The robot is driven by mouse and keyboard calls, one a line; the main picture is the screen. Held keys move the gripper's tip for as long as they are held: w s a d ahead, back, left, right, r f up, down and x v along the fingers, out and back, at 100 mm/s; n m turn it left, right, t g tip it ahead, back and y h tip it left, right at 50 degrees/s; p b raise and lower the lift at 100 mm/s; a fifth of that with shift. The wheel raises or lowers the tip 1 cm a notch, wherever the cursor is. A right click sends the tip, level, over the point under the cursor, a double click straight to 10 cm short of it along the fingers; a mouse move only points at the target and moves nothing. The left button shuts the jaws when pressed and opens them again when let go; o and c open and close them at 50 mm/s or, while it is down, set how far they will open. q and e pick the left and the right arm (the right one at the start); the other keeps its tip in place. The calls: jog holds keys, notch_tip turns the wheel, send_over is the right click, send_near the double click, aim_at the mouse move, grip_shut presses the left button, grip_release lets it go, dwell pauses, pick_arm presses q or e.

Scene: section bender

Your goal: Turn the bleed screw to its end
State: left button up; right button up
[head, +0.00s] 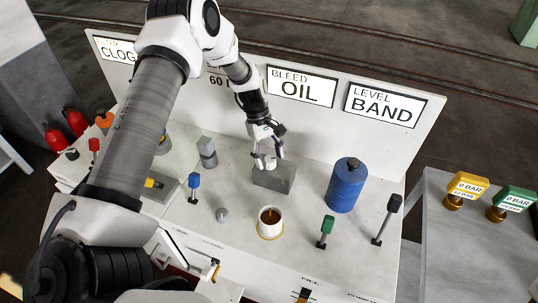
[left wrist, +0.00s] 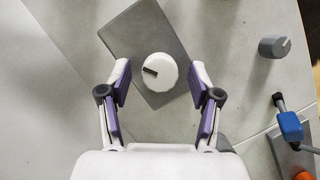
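The bleed screw, a round white knob (left wrist: 160,72) with a dark slot mark on its top, sits on a grey block (left wrist: 136,32) in the left wrist view. The block (head: 272,181) also shows in the head view, below the BLEED OIL sign (head: 301,87). My left gripper (head: 267,163) is over the block and points down at the screw. In the left wrist view its two fingers (left wrist: 160,80) are spread, one on each side of the knob, with visible gaps. In the head view the fingers partly hide the screw. My right gripper does not show.
A white cup of brown liquid (head: 270,222) stands in front of the block. A blue cylinder (head: 346,188) is to its right. A blue-tipped lever (head: 194,185), a grey knob (head: 222,214) and a green-tipped lever (head: 326,228) stand nearby. An upright white panel (head: 330,132) rises behind.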

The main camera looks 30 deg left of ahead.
pick_arm(q)
jog(key=shift+s, duration=0.1)
jog(key=c, duration=0.9)
jog(key=shift+c, duration=0.2)
jog(key=shift+f+m, duration=0.1)
jog(key=shift+m, duration=0.3)
jog(key=m, duration=0.2)
jog(key=m+g+b, duration=0.1)
jog(key=shift+d+m+g+y, duration=0.1)
jog(key=shift+m+g+y, duration=0.2)
jog(key=shift+m+y, duration=0.1)
jog(key=m, duration=0.2)
jog(key=m+g+y, duration=0.1)
jog(key=m, duration=0.1)
jog(key=shift+m+y, duration=0.3)
jog(key=m+y, duration=0.1)
jog(key=m, duration=0.1)
jog(key=m+y, duration=0.1)
jog(key=m, duration=0.2)
jog(key=shift+d, duration=0.2)
jog(key=shift+m+y, duration=0.8)
jog(key=shift+m, duration=1.4)
